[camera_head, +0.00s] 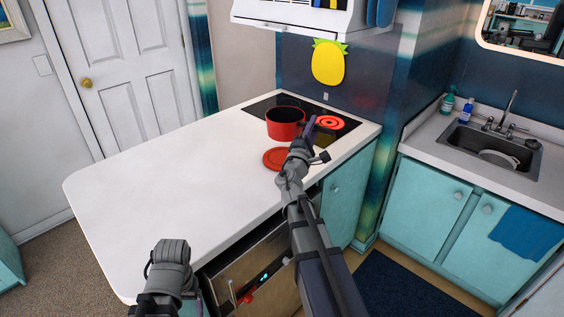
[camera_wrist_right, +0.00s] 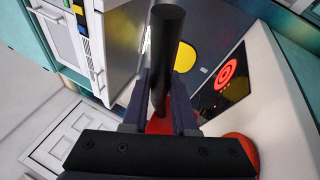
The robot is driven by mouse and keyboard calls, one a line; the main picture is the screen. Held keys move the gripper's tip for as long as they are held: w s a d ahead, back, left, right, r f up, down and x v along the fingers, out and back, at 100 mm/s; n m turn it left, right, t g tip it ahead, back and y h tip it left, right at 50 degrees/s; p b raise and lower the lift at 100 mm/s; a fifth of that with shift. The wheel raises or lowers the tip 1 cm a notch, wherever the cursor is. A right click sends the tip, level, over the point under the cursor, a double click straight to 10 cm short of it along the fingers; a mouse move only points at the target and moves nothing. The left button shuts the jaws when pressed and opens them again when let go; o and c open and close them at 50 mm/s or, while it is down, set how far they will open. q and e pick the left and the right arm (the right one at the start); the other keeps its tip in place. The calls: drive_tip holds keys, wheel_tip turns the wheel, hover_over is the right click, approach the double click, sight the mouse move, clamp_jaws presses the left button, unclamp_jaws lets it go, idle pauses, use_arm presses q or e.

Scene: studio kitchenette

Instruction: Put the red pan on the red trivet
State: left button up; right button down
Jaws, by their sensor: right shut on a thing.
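The red pan (camera_head: 284,130) is upright at the front left part of the black cooktop. I cannot tell whether its base touches the surface. My right gripper (camera_head: 309,133) is shut on the pan's black handle; in the right wrist view the handle (camera_wrist_right: 167,45) runs between the two fingers (camera_wrist_right: 164,112), with a bit of red pan behind them. The round red trivet (camera_head: 274,159) lies flat on the white counter, nearer to me than the pan. It also shows in part in the right wrist view (camera_wrist_right: 241,150). My left forearm shows at the lower left, but its fingers cannot be made out.
A burner (camera_head: 329,122) glows red on the cooktop (camera_head: 265,105), right of the pan. The white counter (camera_head: 150,195) is clear to the left. A sink (camera_head: 480,150) with a dish and bottles stands at the right. An oven front is below the counter.

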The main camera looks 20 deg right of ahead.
drive_tip(key=shift+w+a+t, duration=0.25)
drive_tip(key=shift+a+t, duration=0.05)
drive_tip(key=shift+a, duration=0.05)
wheel_tip(320, 180, down, 6)
drive_tip(key=b, duration=0.6)
drive_tip(key=shift+f+b, duration=0.25)
drive_tip(key=shift+b, duration=0.05)
wheel_tip(320, 180, down, 4)
drive_tip(key=b, duration=0.3)
drive_tip(key=shift+r, duration=0.25)
drive_tip(key=shift+f+b, duration=0.15)
drive_tip(key=shift+b, duration=0.2)
drive_tip(key=c, duration=0.7)
unclamp_jaws()
